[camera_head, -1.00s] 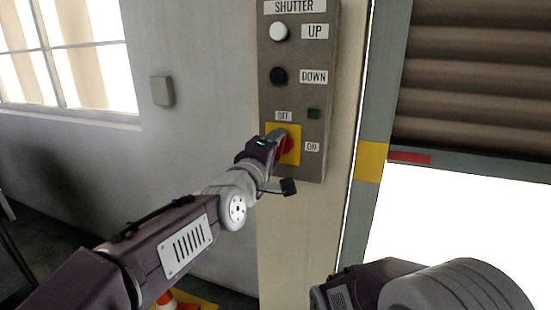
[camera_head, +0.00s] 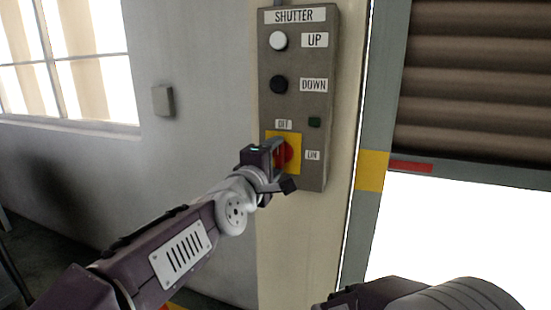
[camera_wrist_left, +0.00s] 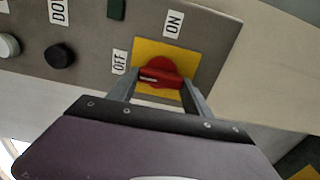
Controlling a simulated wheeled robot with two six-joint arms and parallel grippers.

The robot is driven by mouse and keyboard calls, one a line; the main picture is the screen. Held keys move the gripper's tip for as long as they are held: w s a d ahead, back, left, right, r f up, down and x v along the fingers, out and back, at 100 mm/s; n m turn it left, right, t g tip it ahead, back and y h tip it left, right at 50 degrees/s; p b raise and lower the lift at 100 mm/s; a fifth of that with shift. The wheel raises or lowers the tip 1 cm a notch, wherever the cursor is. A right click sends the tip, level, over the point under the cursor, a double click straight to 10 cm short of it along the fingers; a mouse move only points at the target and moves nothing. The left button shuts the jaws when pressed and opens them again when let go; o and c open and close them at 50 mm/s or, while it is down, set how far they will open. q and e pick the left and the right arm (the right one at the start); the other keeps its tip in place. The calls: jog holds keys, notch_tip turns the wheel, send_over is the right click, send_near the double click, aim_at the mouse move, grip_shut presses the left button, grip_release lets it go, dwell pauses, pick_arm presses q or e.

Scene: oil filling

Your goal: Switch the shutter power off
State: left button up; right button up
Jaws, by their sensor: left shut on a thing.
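The red rotary knob (camera_head: 286,153) sits on a yellow plate (camera_head: 296,139) low on the grey shutter panel (camera_head: 300,110). An OFF label (camera_head: 283,124) is above it and an ON label (camera_head: 312,155) to its right. My left gripper (camera_head: 278,155) is at the knob and partly hides it. In the left wrist view, the gripper's fingers (camera_wrist_left: 160,84) are on both sides of the red knob (camera_wrist_left: 162,72), shut on its grip. There the grip lies roughly sideways, with one end towards the OFF label (camera_wrist_left: 119,61). My right gripper is not in view.
Above the knob are a white UP button (camera_head: 278,40), a black DOWN button (camera_head: 279,84) and a dark green indicator (camera_head: 314,122). The shutter (camera_head: 470,80) is right of the post, with a bright opening below. A small wall box (camera_head: 162,100) is at left.

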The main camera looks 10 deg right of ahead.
pick_arm(q)
jog(key=o, duration=1.4)
jog(key=shift+c, duration=0.2)
jog(key=v, duration=0.9)
jog(key=shift+b, duration=0.4)
